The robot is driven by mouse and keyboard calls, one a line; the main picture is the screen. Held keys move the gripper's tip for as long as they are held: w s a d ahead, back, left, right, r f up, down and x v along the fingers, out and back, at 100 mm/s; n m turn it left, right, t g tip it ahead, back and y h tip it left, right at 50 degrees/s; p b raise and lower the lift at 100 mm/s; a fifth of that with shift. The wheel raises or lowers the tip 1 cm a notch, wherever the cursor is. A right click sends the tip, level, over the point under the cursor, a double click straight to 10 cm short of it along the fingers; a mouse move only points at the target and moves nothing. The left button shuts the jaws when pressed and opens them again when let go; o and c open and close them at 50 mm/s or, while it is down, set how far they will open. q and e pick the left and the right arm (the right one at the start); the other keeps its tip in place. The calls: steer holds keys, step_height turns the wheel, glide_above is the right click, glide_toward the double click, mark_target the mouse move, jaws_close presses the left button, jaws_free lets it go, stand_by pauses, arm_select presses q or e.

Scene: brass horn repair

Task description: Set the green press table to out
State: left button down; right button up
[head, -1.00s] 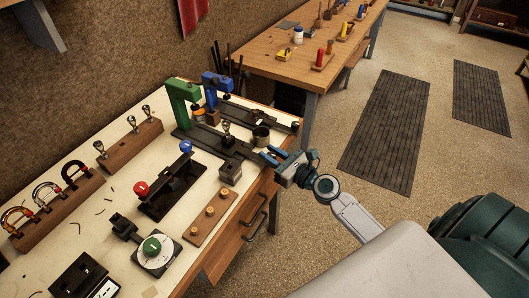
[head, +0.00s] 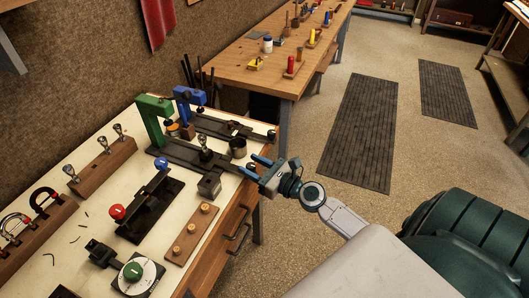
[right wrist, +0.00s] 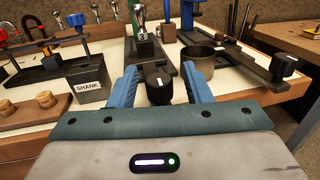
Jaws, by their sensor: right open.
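The green press (head: 153,112) stands at the back of the near bench; its post also shows in the right wrist view (right wrist: 137,20). Its dark flat table (head: 180,152) runs from the post toward the bench's front edge. A black knob with a white mark (right wrist: 158,85) is at the table's near end. My right gripper (head: 250,165) is open at the bench edge. In the right wrist view its blue fingers (right wrist: 159,75) stand on either side of the knob, with gaps visible. My left gripper is not in view.
The blue press (head: 189,98) stands beside the green one, with its own black knob (right wrist: 285,65). A metal cup (head: 238,148) stands between the two tables. A dark block marked SHANK (right wrist: 88,88) sits left of the gripper. Drawer handles (head: 239,231) stick out below.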

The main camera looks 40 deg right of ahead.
arm_select(q)
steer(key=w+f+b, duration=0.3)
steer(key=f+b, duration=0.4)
steer(key=b, duration=0.2)
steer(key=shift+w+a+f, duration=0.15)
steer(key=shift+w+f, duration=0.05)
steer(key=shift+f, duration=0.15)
arm_select(e)
steer(key=v, duration=1)
steer(key=shift+s, duration=0.35)
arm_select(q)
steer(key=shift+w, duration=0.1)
arm_select(e)
steer(key=shift+d, duration=0.15)
steer(key=shift+f, duration=0.1)
